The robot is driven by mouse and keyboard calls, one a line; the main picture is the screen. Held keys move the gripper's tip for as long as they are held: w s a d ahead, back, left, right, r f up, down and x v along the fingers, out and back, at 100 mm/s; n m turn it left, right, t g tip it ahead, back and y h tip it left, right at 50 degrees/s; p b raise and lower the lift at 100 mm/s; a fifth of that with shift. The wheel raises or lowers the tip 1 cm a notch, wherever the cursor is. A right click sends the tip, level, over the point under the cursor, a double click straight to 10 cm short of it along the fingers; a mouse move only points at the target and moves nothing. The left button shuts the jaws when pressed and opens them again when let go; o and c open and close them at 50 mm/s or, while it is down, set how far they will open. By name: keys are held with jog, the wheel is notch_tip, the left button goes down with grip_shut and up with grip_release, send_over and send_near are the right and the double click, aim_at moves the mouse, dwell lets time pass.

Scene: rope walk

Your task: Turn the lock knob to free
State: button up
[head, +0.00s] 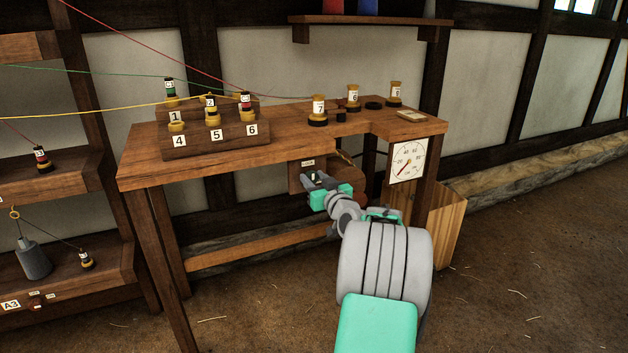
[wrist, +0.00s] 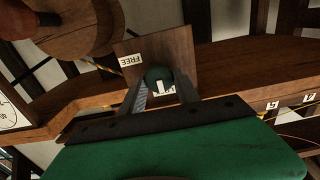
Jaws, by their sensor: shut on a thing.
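The lock knob (wrist: 158,74) is round and dark green, on a small wooden board (wrist: 181,50) in the wrist view. My gripper (wrist: 158,86) is shut on it, one finger on each side. A white mark on the knob points toward a second label, mostly hidden by the gripper, and not toward the FREE label (wrist: 130,58) at the board's left. In the head view, my gripper (head: 315,181) is at the board (head: 294,177) under the bench's front edge. The knob is not clear there.
The wooden bench (head: 290,138) is just above my gripper and carries several numbered bobbins. A round wooden drum (wrist: 70,28) is close beside the board. A dial gauge (head: 408,161) hangs at the bench's right. A wooden bin (head: 447,225) stands below it. The floor in front is open.

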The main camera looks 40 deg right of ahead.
grip_shut()
jog(key=shift+m, duration=0.3)
jog(key=m+p, duration=0.2)
jog(key=m, duration=0.3)
jog(key=shift+r+p, duration=0.1)
jog(key=shift+p, duration=0.25)
jog(key=m+p, duration=0.2)
jog(key=m, duration=0.2)
jog(key=shift+d+m+p, duration=0.1)
jog(key=shift+m+p, duration=0.2)
jog(key=shift+p, duration=0.05)
jog(key=m+p, duration=0.4)
jog(key=m, duration=0.2)
jog(key=shift+s+p, duration=0.1)
jog(key=shift+p, duration=0.2)
jog(key=m+p, duration=0.1)
jog(key=m, duration=0.2)
jog(key=m+p, duration=0.2)
jog(key=shift+f+m+p, duration=0.3)
jog(key=shift+f+m, duration=0.1)
